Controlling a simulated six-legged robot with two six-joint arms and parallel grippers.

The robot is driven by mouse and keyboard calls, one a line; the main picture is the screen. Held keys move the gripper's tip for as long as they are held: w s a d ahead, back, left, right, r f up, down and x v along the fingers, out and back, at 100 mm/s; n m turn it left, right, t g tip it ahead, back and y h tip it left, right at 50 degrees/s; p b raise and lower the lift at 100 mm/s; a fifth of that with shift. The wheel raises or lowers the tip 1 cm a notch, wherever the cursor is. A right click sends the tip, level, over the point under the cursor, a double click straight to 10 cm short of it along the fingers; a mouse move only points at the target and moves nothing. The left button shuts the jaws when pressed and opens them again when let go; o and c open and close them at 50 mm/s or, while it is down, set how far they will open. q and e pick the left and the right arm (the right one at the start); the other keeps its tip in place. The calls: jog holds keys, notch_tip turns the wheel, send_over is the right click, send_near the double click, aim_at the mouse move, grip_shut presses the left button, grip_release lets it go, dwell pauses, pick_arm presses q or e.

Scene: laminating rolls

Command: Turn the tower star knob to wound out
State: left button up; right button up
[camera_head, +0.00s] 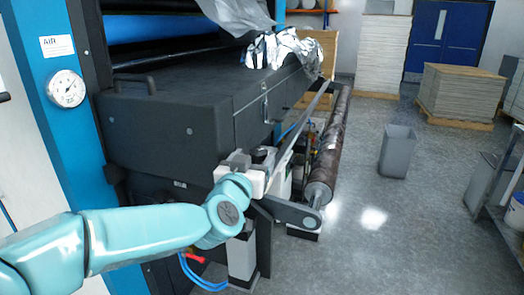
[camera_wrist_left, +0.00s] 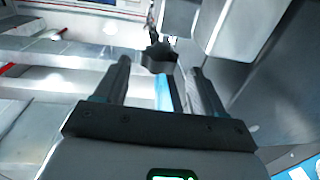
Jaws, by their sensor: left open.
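The dark star knob (camera_wrist_left: 158,57) shows in the left wrist view near the top middle, with its lobed rim facing me. My left gripper (camera_wrist_left: 161,66) is open, with one dark finger on each side of the knob and gaps visible between them. The knob lies around the level of the fingertips; I cannot tell how deep it sits between them. In the head view my left gripper (camera_head: 258,164) is at the machine's front lower corner, and the knob cannot be told apart there with certainty. My right gripper is in neither view.
The dark machine housing (camera_head: 165,130) stands just behind my left arm, with a pressure gauge (camera_head: 67,89) on its blue post. A long roller (camera_head: 330,150) runs along its right side. A grey bin (camera_head: 397,150) stands on open floor to the right.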

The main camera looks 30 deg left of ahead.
aim_at(251, 151)
pick_arm(q)
jog(key=x, duration=0.6)
jog(key=shift+d, duration=0.1)
jog(key=shift+s, duration=0.1)
